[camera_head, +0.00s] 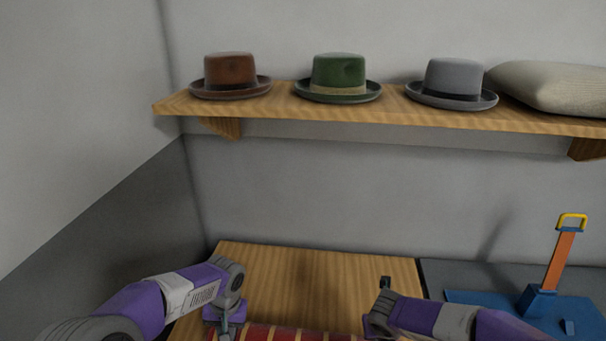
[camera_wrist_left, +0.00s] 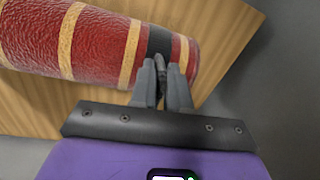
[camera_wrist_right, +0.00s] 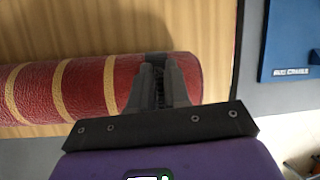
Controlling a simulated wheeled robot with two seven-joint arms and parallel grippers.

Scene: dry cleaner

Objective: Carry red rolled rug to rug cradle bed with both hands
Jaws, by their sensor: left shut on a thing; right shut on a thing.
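The red rolled rug with tan stripes (camera_head: 285,334) shows at the bottom of the head view, cut off by the frame, over the wooden table top. In the left wrist view my left gripper (camera_wrist_left: 160,66) is shut on the rug (camera_wrist_left: 100,48) at a dark band near one end. In the right wrist view my right gripper (camera_wrist_right: 158,72) is shut on the rug (camera_wrist_right: 85,90) at a dark band near the other end. Whether the rug touches the table is unclear. The blue rug cradle (camera_head: 490,303) lies at the right; its lettered part shows in the right wrist view (camera_wrist_right: 288,40).
The wooden table top (camera_head: 320,270) is bare behind the rug. An orange post with a yellow top (camera_head: 560,258) stands up from the cradle. A wall shelf (camera_head: 300,106) above holds brown, green and grey hats and a beige cushion. A wall bounds the left side.

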